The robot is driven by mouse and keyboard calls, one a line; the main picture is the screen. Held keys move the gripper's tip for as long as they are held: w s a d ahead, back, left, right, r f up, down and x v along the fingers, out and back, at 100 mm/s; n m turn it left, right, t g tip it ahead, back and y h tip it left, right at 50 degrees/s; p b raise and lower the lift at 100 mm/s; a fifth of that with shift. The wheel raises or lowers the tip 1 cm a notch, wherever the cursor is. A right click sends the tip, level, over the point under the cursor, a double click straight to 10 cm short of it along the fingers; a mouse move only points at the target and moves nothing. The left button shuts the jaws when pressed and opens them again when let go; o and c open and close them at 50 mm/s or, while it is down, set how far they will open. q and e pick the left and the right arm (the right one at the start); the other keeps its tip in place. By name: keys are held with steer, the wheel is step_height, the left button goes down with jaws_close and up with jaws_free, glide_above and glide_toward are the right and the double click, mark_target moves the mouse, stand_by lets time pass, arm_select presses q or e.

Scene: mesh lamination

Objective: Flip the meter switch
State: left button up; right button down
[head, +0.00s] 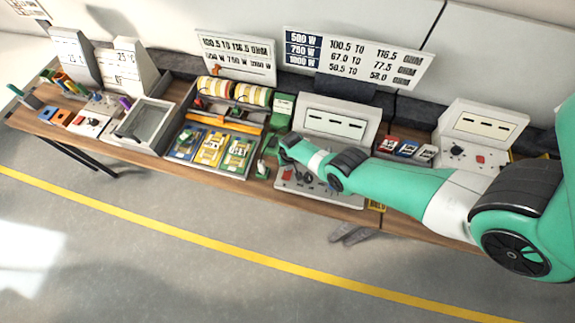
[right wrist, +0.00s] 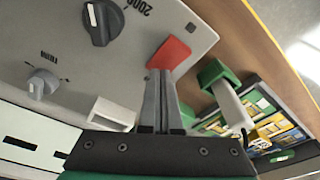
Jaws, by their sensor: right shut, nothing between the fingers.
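The meter shows in the head view as a pale unit with a display (head: 335,122) and a sloped control panel (head: 345,198), partly covered by my right arm. In the right wrist view its grey panel (right wrist: 130,65) carries a red switch (right wrist: 170,53), a black knob (right wrist: 100,22) and a small grey knob (right wrist: 42,84). My right gripper (right wrist: 160,73) is shut and empty, its fingertips right at the red switch and overlapping its lower edge. I cannot tell whether they touch it. My left gripper is not in view.
Left of the meter are a tray of blue and yellow boards (head: 212,148) and rolls (head: 235,92). A green and white tool (right wrist: 228,95) stands close beside the meter. Another console (head: 475,135) sits at the right. The bench's front edge (head: 130,145) runs along the floor side.

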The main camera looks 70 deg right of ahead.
step_height(320, 180, up, 6)
steer(key=p, duration=0.6)
steer(key=shift+r, duration=0.25)
